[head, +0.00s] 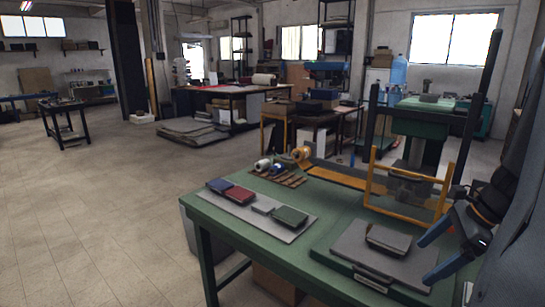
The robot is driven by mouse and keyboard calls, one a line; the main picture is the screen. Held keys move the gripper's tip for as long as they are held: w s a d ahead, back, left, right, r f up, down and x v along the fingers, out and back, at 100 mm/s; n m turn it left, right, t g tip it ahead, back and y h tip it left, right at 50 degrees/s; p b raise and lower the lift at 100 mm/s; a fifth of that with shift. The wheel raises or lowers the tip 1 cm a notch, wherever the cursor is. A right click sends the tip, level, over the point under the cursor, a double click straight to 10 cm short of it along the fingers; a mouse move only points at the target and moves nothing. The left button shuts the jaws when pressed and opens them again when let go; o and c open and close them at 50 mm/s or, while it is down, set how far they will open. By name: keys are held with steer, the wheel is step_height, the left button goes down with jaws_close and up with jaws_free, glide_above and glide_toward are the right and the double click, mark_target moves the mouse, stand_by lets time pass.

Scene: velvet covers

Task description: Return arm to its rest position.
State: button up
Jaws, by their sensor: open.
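My gripper (426,262) is at the right edge of the head view, at the end of my dark arm. Its two blue fingers are spread apart and point left, with nothing between them. It is at the right end of a green table (335,208), to the right of a grey board (345,240) with a dark grey velvet-like block (389,240) on it. The fingers look close to the block in the picture, but I cannot tell the gap in depth. Most of my arm is cut off by the frame.
A pale board (225,205) on the table's left holds blue, red and green covers. Rolls (262,165) lie on a wooden rack behind it. An orange frame (409,213) stands upright near my gripper. Open floor (85,220) lies to the left.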

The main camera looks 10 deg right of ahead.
steer(key=a+f+n+g+h, duration=0.1)
steer(key=a+n+h, duration=0.3)
steer(key=a+n, duration=2)
steer(key=a+g, duration=0.1)
steer(key=a, duration=0.5)
steer(key=shift+n, duration=0.4)
steer(key=shift+s, duration=0.1)
